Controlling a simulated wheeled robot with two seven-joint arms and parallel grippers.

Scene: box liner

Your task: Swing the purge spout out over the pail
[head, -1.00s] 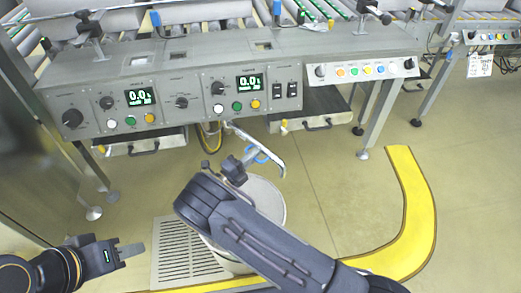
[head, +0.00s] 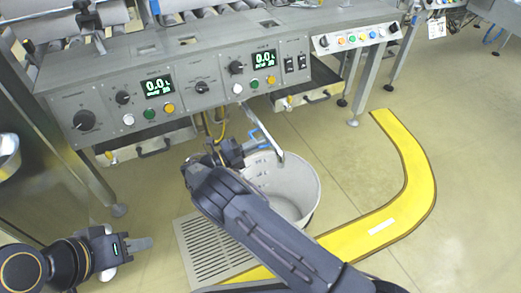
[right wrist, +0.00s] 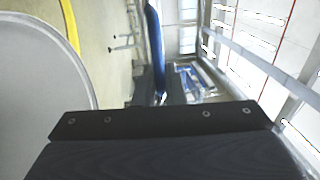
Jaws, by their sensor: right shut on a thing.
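The purge spout (head: 266,131) is a thin grey tube under the console, its bent outlet end showing above the pail's far rim. A blue handle (head: 250,144) sits beside it and also shows in the right wrist view (right wrist: 155,48). My right gripper (head: 234,152) is shut on the blue handle, left of the spout; my arm hides part of the grip. The pale grey pail (head: 297,190) stands on the floor below, partly hidden by my right forearm. My left gripper (head: 138,244) is low at the left, away from the spout; its finger gap cannot be made out.
The grey console (head: 190,90) with displays and buttons overhangs the spout. A floor grate (head: 205,250) lies left of the pail. A yellow floor strip (head: 410,190) curves round the right. A metal cabinet (head: 40,170) stands at the left. Floor between pail and strip is clear.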

